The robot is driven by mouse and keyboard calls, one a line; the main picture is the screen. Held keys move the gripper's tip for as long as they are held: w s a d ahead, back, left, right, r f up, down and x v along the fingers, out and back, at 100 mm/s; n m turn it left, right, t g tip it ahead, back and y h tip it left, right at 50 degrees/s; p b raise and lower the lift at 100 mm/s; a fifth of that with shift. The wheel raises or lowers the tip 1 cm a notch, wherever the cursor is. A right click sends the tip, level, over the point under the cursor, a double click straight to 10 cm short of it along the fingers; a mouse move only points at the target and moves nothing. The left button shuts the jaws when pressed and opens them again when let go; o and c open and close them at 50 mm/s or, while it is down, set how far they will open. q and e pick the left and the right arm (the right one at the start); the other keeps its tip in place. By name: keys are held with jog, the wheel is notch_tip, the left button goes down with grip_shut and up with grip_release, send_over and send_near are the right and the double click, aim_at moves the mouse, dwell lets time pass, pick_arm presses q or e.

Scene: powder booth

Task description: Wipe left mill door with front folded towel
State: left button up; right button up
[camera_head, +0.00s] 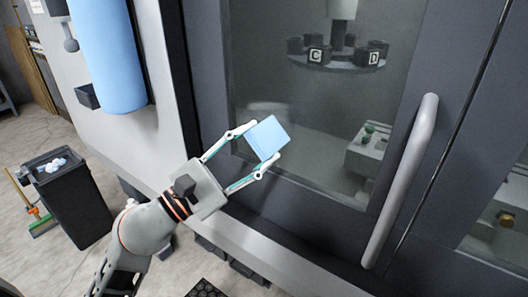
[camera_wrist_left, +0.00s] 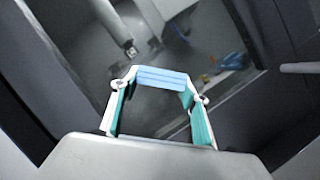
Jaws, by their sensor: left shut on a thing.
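The folded towel (camera_head: 267,138) is a light blue, layered block. My left gripper (camera_head: 262,154) is shut on it, with one finger on each side, in front of the door's window in the head view. The towel also shows between the fingertips in the left wrist view (camera_wrist_left: 161,78). The left mill door (camera_head: 210,60) is dark grey with a large window (camera_head: 270,60) and a long grey handle (camera_head: 402,180) on its right. I cannot tell whether the towel touches the glass. My right gripper is not in view.
Behind the glass, a round tool carousel (camera_head: 345,62) carries blocks marked C and D. A black bin (camera_head: 72,200) with crumpled white pieces stands on the floor at left. A blue cylinder (camera_head: 108,60) hangs on the pale panel left of the door.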

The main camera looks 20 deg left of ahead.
pick_arm(q)
jog(key=shift+w+a+b, duration=2)
jog(key=shift+a+b, duration=1.1)
jog(key=shift+a, duration=2.35)
jog(key=shift+s+d+r+p, duration=0.25)
jog(key=shift+d+p, duration=0.35)
jog(key=shift+p, duration=0.15)
jog(key=shift+s+d+r+p, duration=0.25)
jog(key=shift+d+p, duration=0.3)
jog(key=shift+p, duration=0.15)
jog(key=shift+s+d+r+p, duration=0.25)
jog(key=shift+d+p, duration=0.35)
jog(key=shift+p, duration=0.15)
